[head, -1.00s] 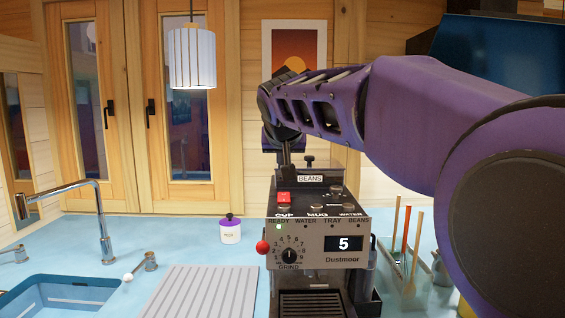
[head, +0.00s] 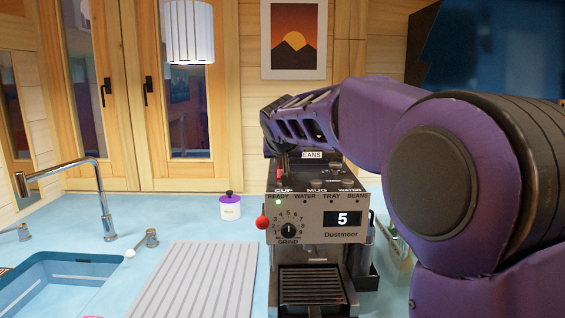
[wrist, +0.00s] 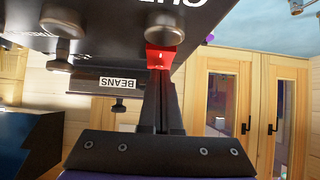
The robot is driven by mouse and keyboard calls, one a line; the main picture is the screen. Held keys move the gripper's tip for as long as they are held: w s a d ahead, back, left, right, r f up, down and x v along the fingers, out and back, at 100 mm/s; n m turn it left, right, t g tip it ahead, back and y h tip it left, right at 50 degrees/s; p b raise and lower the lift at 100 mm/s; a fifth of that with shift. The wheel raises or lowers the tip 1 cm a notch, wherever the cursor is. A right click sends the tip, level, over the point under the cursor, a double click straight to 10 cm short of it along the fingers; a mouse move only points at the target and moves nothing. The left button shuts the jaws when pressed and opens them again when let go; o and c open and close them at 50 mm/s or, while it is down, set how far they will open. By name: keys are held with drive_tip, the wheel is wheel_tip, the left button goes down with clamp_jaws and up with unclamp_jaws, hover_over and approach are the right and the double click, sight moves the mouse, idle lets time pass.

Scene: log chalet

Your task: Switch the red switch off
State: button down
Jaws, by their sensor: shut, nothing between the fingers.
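The red switch (wrist: 160,58) is on the top of the coffee machine (head: 330,262), at its left side behind the CUP label. In the wrist view it looks bright red with a small pale mark. My gripper (wrist: 159,73) is shut and empty, its fingertips right at the switch's edge; I cannot tell whether they touch or press it. In the head view the fingers of my gripper (head: 282,172) point down at the switch and hide most of it, leaving a bit of red beside them.
My arm spans the right side above the machine. A red-tipped lever (head: 263,222) sticks out at the machine's left. A purple-lidded jar (head: 230,207), a ridged grey board (head: 195,285) and a sink (head: 60,285) with a tap (head: 100,200) are further left.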

drive_tip(key=shift+w+f+b, duration=0.15)
drive_tip(key=shift+f+b, duration=0.3)
drive_tip(key=shift+b, duration=0.1)
drive_tip(key=shift+w+r, duration=0.2)
drive_tip(key=shift+w, duration=0.05)
drive_tip(key=shift+w+r+p, duration=0.1)
drive_tip(key=shift+w+p, duration=0.05)
drive_tip(key=shift+p, duration=0.25)
drive_tip(key=shift+w, duration=0.45)
drive_tip(key=shift+r, duration=0.1)
wheel_tip(320, 180, up, 6)
drive_tip(key=shift+f+p, duration=0.25)
drive_tip(key=shift+p, duration=0.55)
drive_tip(key=s+r, duration=0.5)
drive_tip(key=r, duration=0.1)
drive_tip(key=shift+s+r, duration=0.15)
drive_tip(key=shift+r, duration=0.1)
